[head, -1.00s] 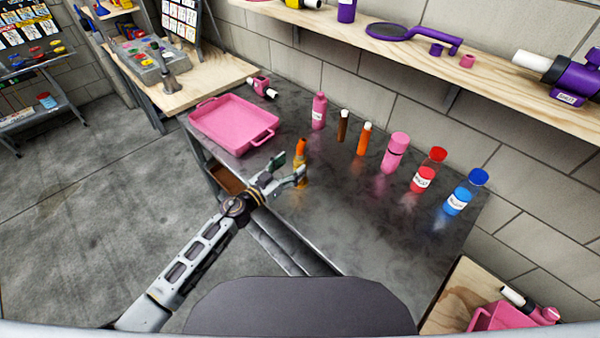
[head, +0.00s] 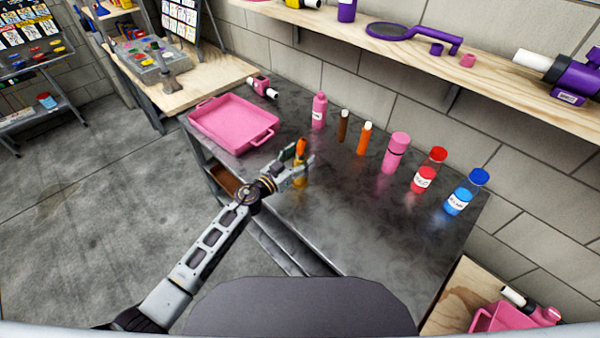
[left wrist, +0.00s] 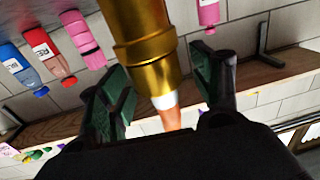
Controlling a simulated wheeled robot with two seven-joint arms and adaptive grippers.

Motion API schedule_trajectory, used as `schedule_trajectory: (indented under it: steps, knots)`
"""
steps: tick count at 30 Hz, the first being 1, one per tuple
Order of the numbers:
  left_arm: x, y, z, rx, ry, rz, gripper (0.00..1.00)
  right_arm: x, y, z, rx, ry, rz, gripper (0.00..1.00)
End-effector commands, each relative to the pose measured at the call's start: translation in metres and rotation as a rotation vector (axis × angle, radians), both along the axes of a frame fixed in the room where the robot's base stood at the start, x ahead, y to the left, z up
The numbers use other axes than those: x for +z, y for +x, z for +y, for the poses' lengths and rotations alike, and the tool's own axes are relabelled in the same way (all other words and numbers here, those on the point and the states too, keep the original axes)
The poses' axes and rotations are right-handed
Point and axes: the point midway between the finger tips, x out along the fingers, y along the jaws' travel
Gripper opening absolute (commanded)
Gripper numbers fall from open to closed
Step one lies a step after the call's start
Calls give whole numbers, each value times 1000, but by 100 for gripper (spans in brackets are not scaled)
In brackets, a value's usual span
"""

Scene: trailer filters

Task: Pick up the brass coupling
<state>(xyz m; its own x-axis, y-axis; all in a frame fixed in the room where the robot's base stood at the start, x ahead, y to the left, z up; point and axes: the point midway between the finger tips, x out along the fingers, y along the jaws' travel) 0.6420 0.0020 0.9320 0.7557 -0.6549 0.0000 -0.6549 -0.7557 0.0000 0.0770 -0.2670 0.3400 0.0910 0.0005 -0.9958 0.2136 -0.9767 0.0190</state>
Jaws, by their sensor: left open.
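The brass coupling (head: 300,178) stands near the front edge of the dark metal workbench, with an orange and white tip on top. In the left wrist view the golden coupling (left wrist: 149,48) fills the middle, between the two green-padded fingers. My left gripper (head: 300,165) is open, with its fingers on either side of the coupling. In the left wrist view the gripper (left wrist: 165,95) shows a gap beside the coupling, and I cannot tell whether either pad touches it. My right gripper is not in view.
A pink tray (head: 236,124) lies left of the coupling on the workbench (head: 330,230). Several bottles and tubes stand along the back, among them a pink bottle (head: 319,111), an orange tube (head: 364,138) and a blue bottle (head: 466,193). The bench's front right is clear.

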Motion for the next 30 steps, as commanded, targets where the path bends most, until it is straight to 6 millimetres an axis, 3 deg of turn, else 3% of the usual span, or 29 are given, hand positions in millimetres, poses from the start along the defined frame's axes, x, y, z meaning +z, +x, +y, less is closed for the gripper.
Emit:
schedule_trajectory:
  steps: [5,20,30]
  knots:
    - [0,0,0,0,0,0,64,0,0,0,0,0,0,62]
    - [0,0,0,0,0,0,0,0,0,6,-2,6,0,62]
    - [1,0,0,0,-1,-1,0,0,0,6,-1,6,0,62]
